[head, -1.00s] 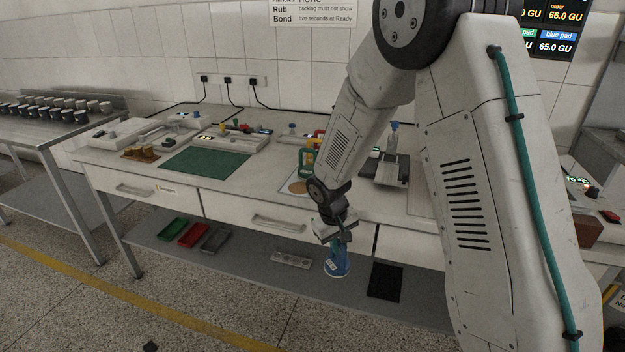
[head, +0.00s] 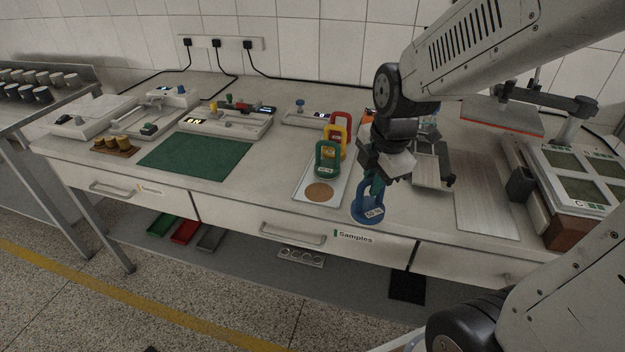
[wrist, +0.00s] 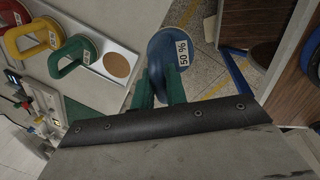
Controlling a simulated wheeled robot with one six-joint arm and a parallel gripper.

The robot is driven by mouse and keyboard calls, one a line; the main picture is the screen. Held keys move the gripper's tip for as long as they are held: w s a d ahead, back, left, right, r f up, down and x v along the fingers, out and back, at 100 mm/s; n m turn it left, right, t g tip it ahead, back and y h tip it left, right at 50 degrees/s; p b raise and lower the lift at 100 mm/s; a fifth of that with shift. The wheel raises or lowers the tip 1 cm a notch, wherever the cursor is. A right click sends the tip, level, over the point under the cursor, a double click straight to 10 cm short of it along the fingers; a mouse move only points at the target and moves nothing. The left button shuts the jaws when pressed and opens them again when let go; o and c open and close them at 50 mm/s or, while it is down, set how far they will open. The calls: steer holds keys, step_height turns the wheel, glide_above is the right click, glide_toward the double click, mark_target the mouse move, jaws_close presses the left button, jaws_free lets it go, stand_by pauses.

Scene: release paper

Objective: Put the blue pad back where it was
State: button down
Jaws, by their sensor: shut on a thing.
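My gripper (head: 376,178) is shut on the blue pad (head: 368,212), which has a loop handle and a white label. It hangs near the front edge of the bench, right of the white tray (head: 336,196). In the wrist view the blue pad (wrist: 167,52) shows a "50 %" label between my fingers (wrist: 160,92). The tray holds a red pad (head: 341,121), a yellow pad (head: 336,139) and a green pad (head: 327,160) in a row. A bare brown disc (head: 319,192) lies at its front end. Whether the blue pad touches the bench cannot be told.
A green mat (head: 197,157) lies to the left. A grey stand (head: 432,165) and a pale board (head: 487,205) are to the right. A drawer marked Samples (head: 356,237) is below. A dark press (head: 505,115) stands behind on the right.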

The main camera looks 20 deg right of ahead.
steer(key=shift+w+r+n, duration=0.15)
steer(key=shift+n, duration=0.15)
steer(key=shift+w+a+f, duration=0.8)
steer(key=shift+w+a, duration=0.1)
steer(key=shift+w, duration=1.6)
steer(key=shift+w+a+f, duration=0.85)
steer(key=shift+w+a, duration=0.05)
steer(key=shift+w, duration=1.65)
steer(key=shift+w+a+f, duration=0.8)
steer(key=shift+w+a, duration=0.1)
steer(key=shift+w, duration=1.6)
steer(key=shift+f, duration=0.15)
steer(key=c, duration=1.4)
jaws_free()
